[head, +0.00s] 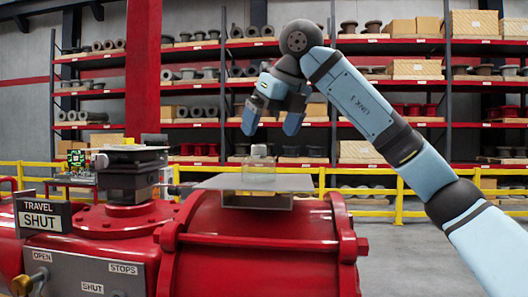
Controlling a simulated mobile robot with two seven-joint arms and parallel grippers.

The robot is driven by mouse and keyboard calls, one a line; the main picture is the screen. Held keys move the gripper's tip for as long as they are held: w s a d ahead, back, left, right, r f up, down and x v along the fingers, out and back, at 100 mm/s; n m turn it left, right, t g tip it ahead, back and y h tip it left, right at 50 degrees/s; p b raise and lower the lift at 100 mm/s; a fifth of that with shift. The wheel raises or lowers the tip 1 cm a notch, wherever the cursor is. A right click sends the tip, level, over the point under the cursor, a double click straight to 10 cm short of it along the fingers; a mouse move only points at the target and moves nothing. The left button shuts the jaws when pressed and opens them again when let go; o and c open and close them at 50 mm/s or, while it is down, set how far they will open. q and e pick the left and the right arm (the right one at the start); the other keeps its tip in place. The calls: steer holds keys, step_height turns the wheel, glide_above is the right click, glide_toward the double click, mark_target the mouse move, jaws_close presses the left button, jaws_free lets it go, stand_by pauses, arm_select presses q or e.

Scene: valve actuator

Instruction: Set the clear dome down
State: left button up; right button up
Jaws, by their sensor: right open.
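The clear dome (258,168) stands upright on a flat grey plate (215,182) on top of the red cylinder (262,240). It is see-through, with a small cap on top, and its lower edge is hard to make out. My right gripper (272,122) hangs above the dome with its two blue fingers pointing down and spread apart. Nothing is between the fingers, and a gap shows between the fingertips and the dome's cap. My left gripper is not in view.
A dark block assembly (130,175) stands on the red housing left of the plate. A "TRAVEL SHUT" sign (41,215) and a grey panel (85,272) are at the lower left. A yellow railing (400,192) and loaded shelves (420,80) are behind.

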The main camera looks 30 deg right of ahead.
steer(key=v, duration=0.4)
stand_by(0.3)
